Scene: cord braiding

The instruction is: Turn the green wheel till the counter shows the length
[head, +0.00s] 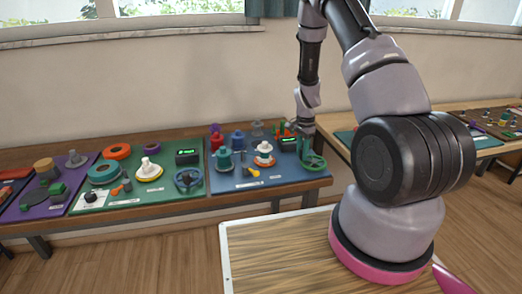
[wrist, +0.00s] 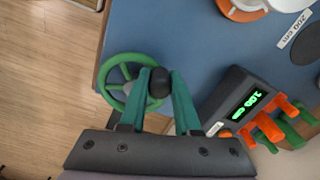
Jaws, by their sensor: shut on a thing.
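The green wheel (wrist: 103,82) lies flat near the edge of the blue board, with a dark knob (wrist: 159,82) standing on its rim. The wheel also shows in the head view (head: 316,167) at the board's right end. My gripper (wrist: 158,88) has its two green fingers closed on the knob, one on each side. In the head view my gripper (head: 306,133) is over the wheel. The counter (wrist: 245,104) is a dark box right of my fingers, its lit green display appearing to read "100 cm".
Orange and green pegs (wrist: 272,124) stand close beside the counter. An orange and white spool (head: 264,155) and several other spools are on the blue board (head: 290,178). A green board (head: 150,198) with another wheel (head: 187,180) is to the left. Open floor lies beyond the table edge.

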